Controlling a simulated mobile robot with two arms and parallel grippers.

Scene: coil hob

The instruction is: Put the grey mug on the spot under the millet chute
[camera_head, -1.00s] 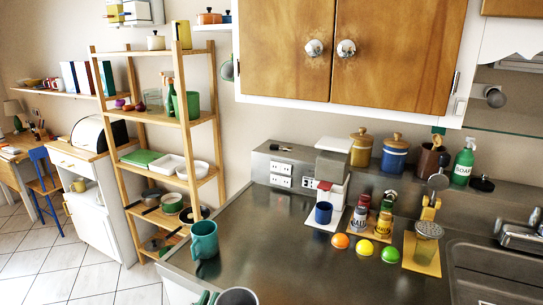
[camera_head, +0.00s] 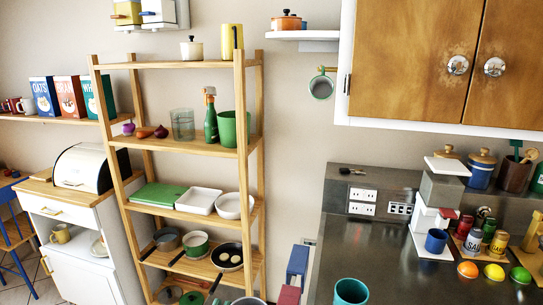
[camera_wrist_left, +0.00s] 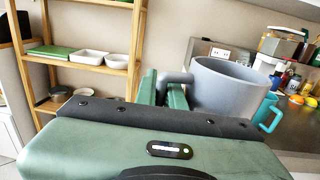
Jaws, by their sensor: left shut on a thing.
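The grey mug (camera_wrist_left: 232,88) is held up by its handle in my left gripper (camera_wrist_left: 165,90), whose green fingers are closed on that handle in the left wrist view. The mug is upright, its mouth open to the top. Its rim (camera_head: 248,300) just shows at the bottom edge of the head view. I cannot make out a millet label, so I cannot tell which thing is the millet chute or where its spot lies. My right gripper is not in view.
A teal mug (camera_head: 350,292) stands on the counter's left part. A grey-and-white machine (camera_head: 438,190) has a blue mug (camera_head: 436,241) at its front. Coloured balls (camera_head: 494,272) and jars stand to its right. A wooden shelf rack (camera_head: 248,190) and a narrow blue object (camera_head: 298,262) are left of the counter.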

